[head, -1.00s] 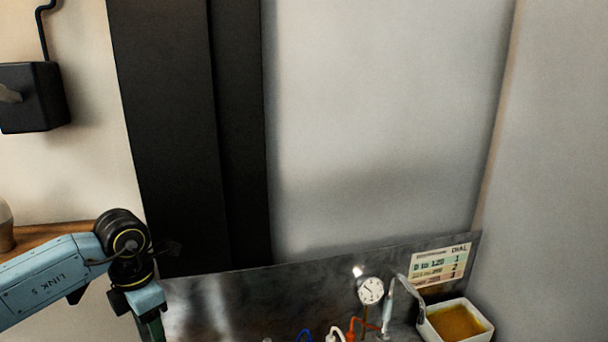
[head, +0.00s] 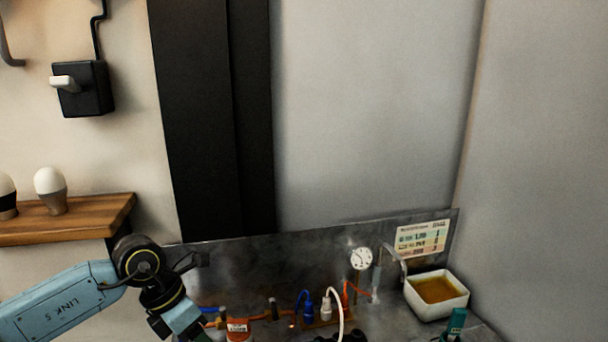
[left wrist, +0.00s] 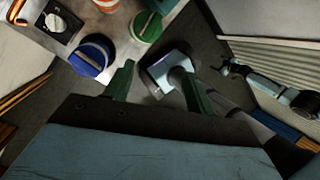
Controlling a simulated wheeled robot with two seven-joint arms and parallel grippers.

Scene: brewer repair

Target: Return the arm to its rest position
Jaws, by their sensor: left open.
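My left arm (head: 65,300) comes in from the left in the head view, bent downward at its dark wrist joints. Its gripper is not clearly visible there, near the lower edge. In the left wrist view my left gripper (left wrist: 160,82) has its two green fingers spread apart with nothing held between them. Below the fingers are the floor and a pale square plate with a grey post (left wrist: 178,75). A jointed blue-grey arm (left wrist: 265,86) shows at the right of that view; its jaws cannot be made out.
The bench carries a gauge (head: 361,258), blue and white plugs, a white tray of amber liquid (head: 437,291) and a label card (head: 422,238). A wooden shelf (head: 70,220) holds bulbs. A blue tub (left wrist: 91,57) and green tub (left wrist: 147,27) stand near the left gripper.

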